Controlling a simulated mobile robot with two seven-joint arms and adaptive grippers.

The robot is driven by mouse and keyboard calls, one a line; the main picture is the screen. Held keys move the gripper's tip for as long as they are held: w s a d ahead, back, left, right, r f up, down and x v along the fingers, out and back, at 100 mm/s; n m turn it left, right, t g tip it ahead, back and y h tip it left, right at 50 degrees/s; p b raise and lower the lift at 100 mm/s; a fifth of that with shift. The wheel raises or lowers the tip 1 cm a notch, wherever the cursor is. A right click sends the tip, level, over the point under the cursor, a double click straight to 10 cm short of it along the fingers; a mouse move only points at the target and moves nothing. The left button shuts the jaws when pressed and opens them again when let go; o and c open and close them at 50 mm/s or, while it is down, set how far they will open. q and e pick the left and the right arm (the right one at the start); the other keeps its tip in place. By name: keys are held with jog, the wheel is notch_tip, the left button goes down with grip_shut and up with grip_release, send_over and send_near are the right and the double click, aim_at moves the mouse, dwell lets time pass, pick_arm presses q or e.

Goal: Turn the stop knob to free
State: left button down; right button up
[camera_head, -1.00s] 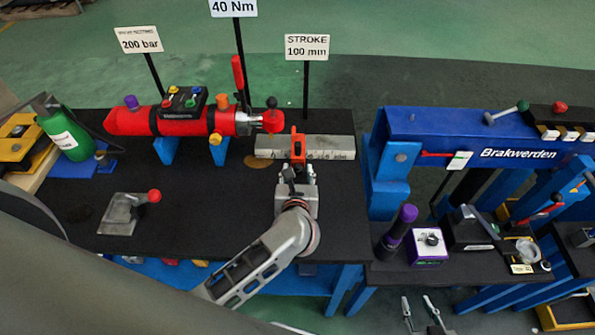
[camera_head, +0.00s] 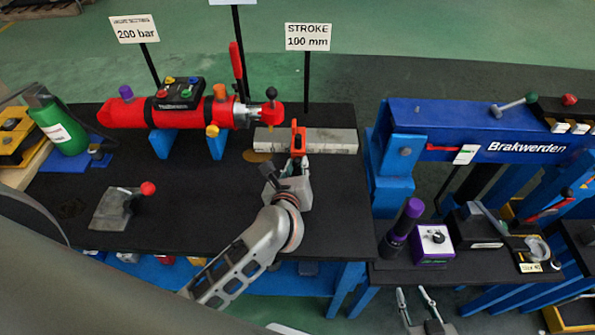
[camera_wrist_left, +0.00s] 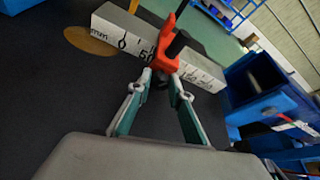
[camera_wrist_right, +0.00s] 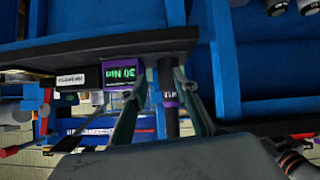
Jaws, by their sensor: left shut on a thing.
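An orange stop (camera_head: 298,138) with a dark part sits across the long grey scale bar (camera_head: 335,141) on the black bench. In the left wrist view the orange stop (camera_wrist_left: 164,50) shows upright, with a black cylinder (camera_wrist_left: 179,43) at its right side. My left gripper (camera_head: 291,168) is at the stop's near side. In its wrist view the fingertips (camera_wrist_left: 162,80) are closed in at the stop's low front, on the stop knob; the knob is mostly hidden between them. My right gripper (camera_head: 413,292) is open and empty at the bottom edge, with its fingertips (camera_wrist_right: 162,75) apart.
A red cylinder (camera_head: 125,113) with knobs and a lever lies behind on blue supports. A grey block with a red ball lever (camera_head: 120,207) stands at left. A purple box (camera_head: 433,244) and purple-topped post (camera_head: 407,222) stand at right.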

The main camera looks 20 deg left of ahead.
pick_arm(q)
jog(key=n+b, duration=0.1)
jog(key=b, duration=0.1)
jog(key=n+h+b, duration=0.1)
jog(key=shift+a+f+t+b, duration=0.1)
jog(key=shift+f+t+b, duration=0.2)
jog(key=shift+b, duration=0.1)
jog(key=shift+r+h+b, duration=0.2)
jog(key=shift+h+b, duration=0.1)
jog(key=shift+b, duration=0.05)
jog(key=shift+r+n, duration=0.1)
jog(key=shift+n, duration=0.2)
jog(key=c, duration=1.8)
grip_release()
jog(key=shift+s, duration=0.2)
jog(key=shift+v, duration=3.85)
pick_arm(e)
notch_tip(320, 180, down, 7)
jog(key=s, duration=0.1)
jog(key=shift+s+d+f, duration=0.15)
jog(key=shift+s+d, duration=0.1)
jog(key=shift+d, duration=0.05)
